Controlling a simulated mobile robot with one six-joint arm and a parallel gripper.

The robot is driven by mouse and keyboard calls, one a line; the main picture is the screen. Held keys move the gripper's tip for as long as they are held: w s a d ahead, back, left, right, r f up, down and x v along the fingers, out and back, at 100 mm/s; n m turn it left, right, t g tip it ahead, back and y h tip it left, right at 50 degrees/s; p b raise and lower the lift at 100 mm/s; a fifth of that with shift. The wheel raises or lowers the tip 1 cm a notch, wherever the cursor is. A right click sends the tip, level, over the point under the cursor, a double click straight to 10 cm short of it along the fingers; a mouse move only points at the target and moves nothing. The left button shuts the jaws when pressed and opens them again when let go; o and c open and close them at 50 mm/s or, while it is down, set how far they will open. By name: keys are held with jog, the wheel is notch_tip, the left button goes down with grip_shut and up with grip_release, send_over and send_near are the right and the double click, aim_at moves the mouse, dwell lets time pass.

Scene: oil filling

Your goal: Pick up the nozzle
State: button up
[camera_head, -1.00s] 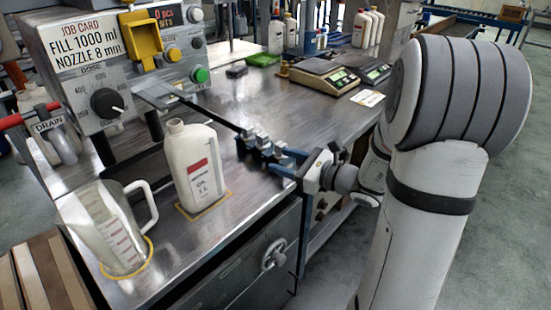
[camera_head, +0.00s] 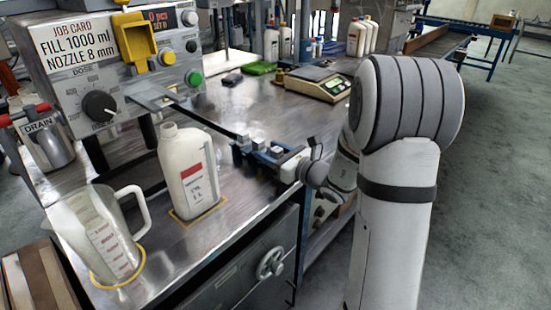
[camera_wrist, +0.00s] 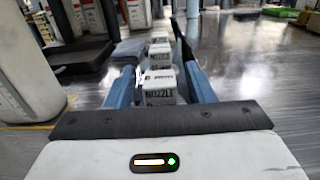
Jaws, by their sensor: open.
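The nozzle holders form a row of small light-grey blocks (camera_head: 258,144) on the bench, right of the white oil bottle (camera_head: 188,172). In the wrist view the nearest block (camera_wrist: 159,93) carries the word NOZZLE, and two more blocks (camera_wrist: 160,53) stand behind it in line. My gripper (camera_head: 268,156) is at the near end of this row. Its blue fingers (camera_wrist: 160,84) are open, one on each side of the nearest block. I cannot tell whether they touch it. Any nozzle sizes on the blocks are too small to read.
The filling machine (camera_head: 120,60) has a job card reading 1000 ml, nozzle 8 mm. A measuring jug (camera_head: 100,235) stands at the front left. A scale (camera_head: 318,85) and a green tray (camera_head: 259,68) are farther back. Bare metal bench lies behind the row.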

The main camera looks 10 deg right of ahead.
jog(key=shift+c, duration=0.4)
grip_shut()
notch_tip(320, 180, up, 10)
jog(key=p, duration=0.2)
dwell(0.3)
